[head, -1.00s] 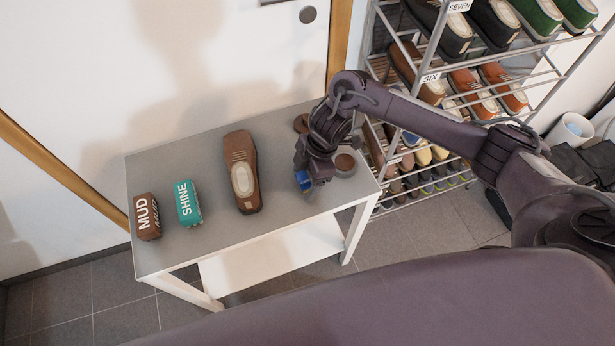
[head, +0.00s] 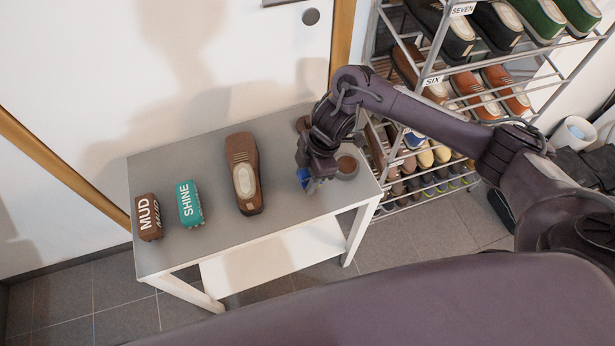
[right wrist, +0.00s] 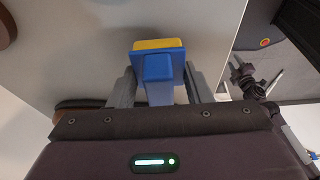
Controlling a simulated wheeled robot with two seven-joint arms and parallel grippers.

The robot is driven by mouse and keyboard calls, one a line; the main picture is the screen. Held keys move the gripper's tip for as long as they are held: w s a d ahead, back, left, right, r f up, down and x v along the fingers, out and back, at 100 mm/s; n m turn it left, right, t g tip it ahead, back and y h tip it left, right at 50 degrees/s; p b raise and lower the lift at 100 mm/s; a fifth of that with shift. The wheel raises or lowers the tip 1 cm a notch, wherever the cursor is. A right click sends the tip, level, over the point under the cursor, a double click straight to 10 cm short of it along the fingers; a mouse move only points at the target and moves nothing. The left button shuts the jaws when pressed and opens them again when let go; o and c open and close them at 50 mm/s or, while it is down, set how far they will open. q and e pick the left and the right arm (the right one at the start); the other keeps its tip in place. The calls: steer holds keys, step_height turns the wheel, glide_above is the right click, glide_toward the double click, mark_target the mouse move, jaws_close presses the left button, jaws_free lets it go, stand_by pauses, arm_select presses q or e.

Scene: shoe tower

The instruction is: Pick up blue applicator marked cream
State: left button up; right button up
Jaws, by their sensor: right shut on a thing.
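The blue applicator (right wrist: 158,78) is between the fingers of my right gripper (right wrist: 160,88) in the right wrist view. It has a blue body and a yellow pad at its far end. In the head view, the applicator (head: 306,176) is mostly hidden by my right gripper (head: 310,180), which is shut on it at the right part of the grey table (head: 200,240). No marking on the applicator can be read. I cannot tell whether it still touches the table. My left gripper is not in view.
A brown shoe (head: 243,175) lies mid-table. A teal SHINE brush (head: 189,204) and a brown MUD brush (head: 148,217) lie to its left. A round open tin (head: 347,167) stands right beside my gripper. A shoe rack (head: 425,80) stands behind my right arm.

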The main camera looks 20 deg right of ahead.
mark_target(307, 172)
step_height(307, 172, up, 18)
steer(key=p, duration=0.4)
steer(key=shift+r, duration=0.25)
steer(key=o, duration=0.3)
steer(key=shift+c, duration=1.1)
steer(key=shift+f, duration=0.15)
